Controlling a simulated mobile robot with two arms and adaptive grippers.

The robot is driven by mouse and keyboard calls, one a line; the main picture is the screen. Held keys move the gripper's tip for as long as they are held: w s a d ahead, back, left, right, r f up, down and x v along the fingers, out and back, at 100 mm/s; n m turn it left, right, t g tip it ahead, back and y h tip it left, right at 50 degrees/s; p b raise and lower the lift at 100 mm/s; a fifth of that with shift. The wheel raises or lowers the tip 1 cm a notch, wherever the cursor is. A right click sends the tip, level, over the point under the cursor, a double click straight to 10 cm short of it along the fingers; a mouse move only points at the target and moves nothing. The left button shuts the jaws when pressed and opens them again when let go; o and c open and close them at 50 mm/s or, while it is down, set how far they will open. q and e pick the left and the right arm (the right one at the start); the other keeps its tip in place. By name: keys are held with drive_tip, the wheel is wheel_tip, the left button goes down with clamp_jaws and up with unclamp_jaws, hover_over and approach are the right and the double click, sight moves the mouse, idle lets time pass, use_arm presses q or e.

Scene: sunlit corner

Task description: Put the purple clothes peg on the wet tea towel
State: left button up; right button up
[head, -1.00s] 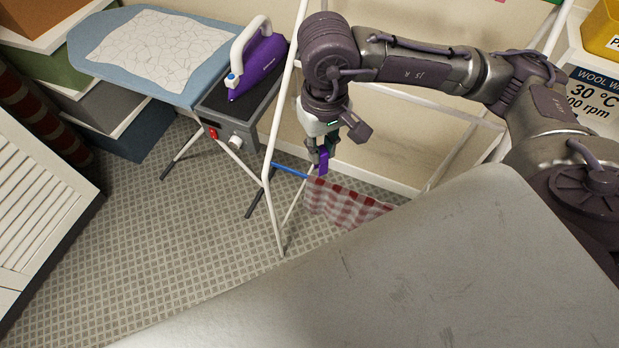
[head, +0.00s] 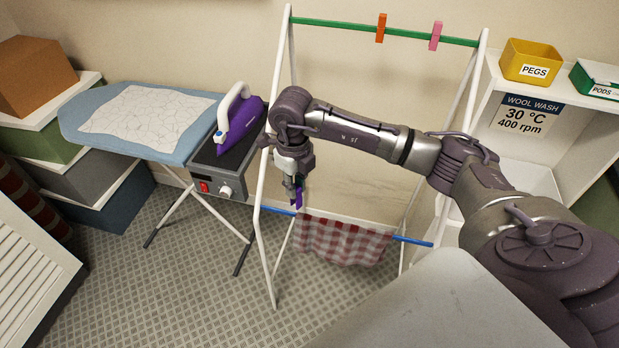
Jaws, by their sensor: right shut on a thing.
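The purple clothes peg (head: 297,196) is held in my right gripper (head: 295,185), which points down. The gripper is shut on the peg. The peg is just above the left end of the tea towel. The red and white checked tea towel (head: 345,242) hangs over the blue lower rail (head: 410,241) of the white drying rack (head: 259,215). I cannot tell whether the peg touches the towel or the rail. My left gripper is out of view.
An orange peg (head: 381,28) and a pink peg (head: 436,35) sit on the green top rail (head: 335,25). An ironing board (head: 85,125) with a purple iron (head: 240,130) stands left of the rack. A yellow pegs box (head: 530,62) is on the right shelf.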

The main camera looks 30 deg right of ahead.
use_arm(q)
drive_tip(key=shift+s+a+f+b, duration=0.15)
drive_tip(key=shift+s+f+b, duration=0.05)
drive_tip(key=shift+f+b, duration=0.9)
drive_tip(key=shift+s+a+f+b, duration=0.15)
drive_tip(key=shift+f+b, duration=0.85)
drive_tip(key=shift+b, duration=0.05)
use_arm(e)
drive_tip(key=shift+w+d+f+m, duration=0.35)
drive_tip(key=shift+d+f+m, duration=0.55)
drive_tip(key=shift+f+m, duration=1)
drive_tip(key=shift+w+d+f+m, duration=0.35)
drive_tip(key=shift+d+f+m, duration=0.55)
drive_tip(key=shift+f+m, duration=1)
drive_tip(key=shift+w+d+f+m, duration=0.35)
drive_tip(key=shift+d+f+m, duration=0.75)
drive_tip(key=shift+m, duration=1.4)
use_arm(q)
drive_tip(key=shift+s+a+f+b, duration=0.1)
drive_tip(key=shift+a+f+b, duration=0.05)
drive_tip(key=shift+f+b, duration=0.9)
use_arm(e)
drive_tip(key=shift+s+a+f, duration=0.1)
drive_tip(key=shift+a+f, duration=0.05)
drive_tip(key=shift+f, duration=0.7)
drive_tip(key=shift+s+a+f, duration=0.1)
drive_tip(key=shift+f, duration=0.7)
